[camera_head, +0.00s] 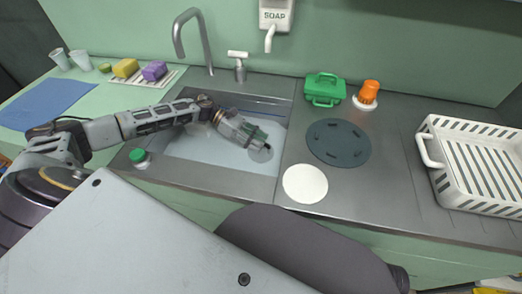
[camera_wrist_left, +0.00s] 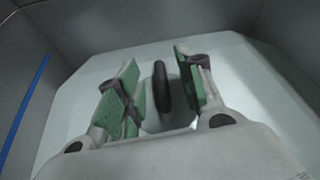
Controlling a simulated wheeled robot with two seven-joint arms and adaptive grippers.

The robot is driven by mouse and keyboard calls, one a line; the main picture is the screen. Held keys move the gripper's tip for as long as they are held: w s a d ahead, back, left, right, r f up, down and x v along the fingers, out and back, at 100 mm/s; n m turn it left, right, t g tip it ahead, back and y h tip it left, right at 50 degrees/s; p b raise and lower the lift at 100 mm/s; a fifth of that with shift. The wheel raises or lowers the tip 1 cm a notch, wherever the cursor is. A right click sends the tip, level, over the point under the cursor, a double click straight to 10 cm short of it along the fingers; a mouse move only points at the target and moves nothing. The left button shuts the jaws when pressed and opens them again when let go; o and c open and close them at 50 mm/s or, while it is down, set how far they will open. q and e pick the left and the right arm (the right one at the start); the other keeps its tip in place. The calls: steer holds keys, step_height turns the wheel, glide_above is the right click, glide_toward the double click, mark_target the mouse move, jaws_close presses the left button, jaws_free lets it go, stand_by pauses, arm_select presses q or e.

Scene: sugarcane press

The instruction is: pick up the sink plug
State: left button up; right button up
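The sink plug (camera_wrist_left: 161,88) shows in the left wrist view as a dark, thin disc seen nearly edge-on. It stands between the two green-padded fingers of my left gripper (camera_wrist_left: 160,85), with a narrow gap showing on each side. In the head view my left gripper (camera_head: 260,144) reaches down into the sink basin (camera_head: 190,147), towards its right side. A grey rounded patch at its fingertips may be the plug, but this is too small to tell. My right gripper is not in view.
A tap (camera_head: 190,40) rises behind the basin. A green-topped item (camera_head: 138,156) stands at its left front rim. To the right lie a white disc (camera_head: 305,184), a dark round mat (camera_head: 339,143), a green box (camera_head: 324,89), an orange-topped item (camera_head: 368,92) and a white rack (camera_head: 432,150).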

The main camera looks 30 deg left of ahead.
arm_select(q)
steer(key=shift+d+f, duration=0.15)
steer(key=shift+d, duration=0.25)
jaws_close()
